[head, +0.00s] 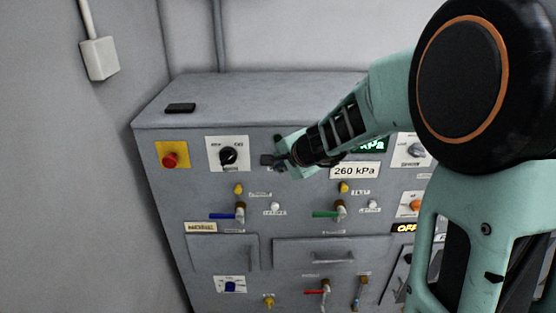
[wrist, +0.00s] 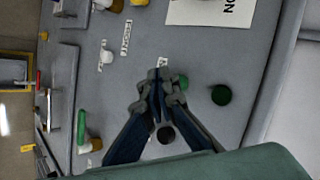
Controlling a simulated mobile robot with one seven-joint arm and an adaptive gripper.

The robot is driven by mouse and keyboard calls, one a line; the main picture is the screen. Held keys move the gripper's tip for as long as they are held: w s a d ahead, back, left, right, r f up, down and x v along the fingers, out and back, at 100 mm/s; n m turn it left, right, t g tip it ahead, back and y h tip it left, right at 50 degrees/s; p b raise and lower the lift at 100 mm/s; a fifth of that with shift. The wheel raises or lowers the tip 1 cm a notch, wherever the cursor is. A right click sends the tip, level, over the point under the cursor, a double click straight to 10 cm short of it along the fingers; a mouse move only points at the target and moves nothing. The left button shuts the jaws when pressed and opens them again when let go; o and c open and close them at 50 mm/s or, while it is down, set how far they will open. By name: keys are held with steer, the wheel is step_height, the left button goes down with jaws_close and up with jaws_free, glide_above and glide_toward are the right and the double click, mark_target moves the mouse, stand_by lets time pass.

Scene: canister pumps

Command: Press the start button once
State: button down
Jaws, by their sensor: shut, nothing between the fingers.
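My gripper (head: 277,160) is shut and empty, with its fingertips close to the upper front of the grey panel. In the wrist view my gripper (wrist: 160,80) points at the panel, just beside a small green button (wrist: 183,82) that its fingers partly cover. I cannot tell whether they touch it. A darker green dome (wrist: 222,95) sits beyond that button, apart from the fingers. A small white label (wrist: 162,62) lies near the fingertips, its text unreadable. A black round part (wrist: 166,135) shows between the fingers. In the head view my gripper hides the green button.
A red button on a yellow plate (head: 169,161) and a black rotary knob (head: 228,156) are left of my gripper. A 260 kPa sign (head: 354,171) is to the right. Blue (head: 222,215) and green (head: 325,214) levers stick out below. A black object (head: 180,108) lies on top.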

steer(key=shift+w, duration=0.4)
steer(key=shift+w, duration=0.55)
stand_by(0.5)
steer(key=shift+s, duration=0.2)
steer(key=shift+s+b, duration=0.35)
steer(key=shift+s, duration=0.4)
steer(key=shift+s+b, duration=0.85)
steer(key=shift+s, duration=1.7)
